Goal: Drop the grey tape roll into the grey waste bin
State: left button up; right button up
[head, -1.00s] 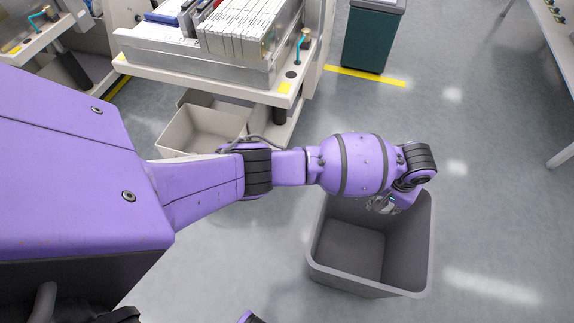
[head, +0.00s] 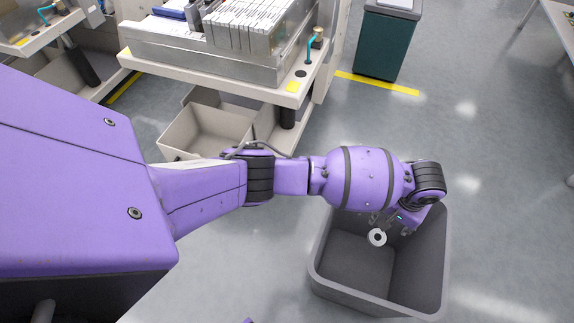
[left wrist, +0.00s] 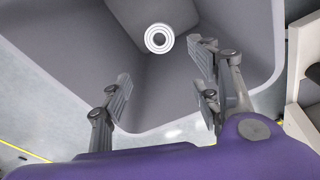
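The grey waste bin (head: 430,270) stands open on the floor under my left gripper. It fills much of the left wrist view (left wrist: 80,55). The grey tape roll (head: 377,237), a pale ring with a dark centre, is apart from the fingers, within the bin's outline. In the left wrist view the roll (left wrist: 159,38) shows beyond the fingertips, against the bin's inside. I cannot tell whether it is in the air or touching the bin. My left gripper (head: 396,220) is over the bin's far part, fingers spread and empty (left wrist: 160,95). My right gripper is not in view.
A feeder trolley (head: 200,62) with white feeders stands at the back left, with an open beige box (head: 205,132) below it. A dark green bin (head: 385,42) stands behind yellow floor tape. The floor right of the waste bin is clear.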

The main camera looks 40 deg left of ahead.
pick_arm(q)
notch_tip(320, 180, up, 12)
jog(key=s, duration=0.1)
jog(key=shift+s, duration=0.15)
dwell(0.5)
dwell(0.4)
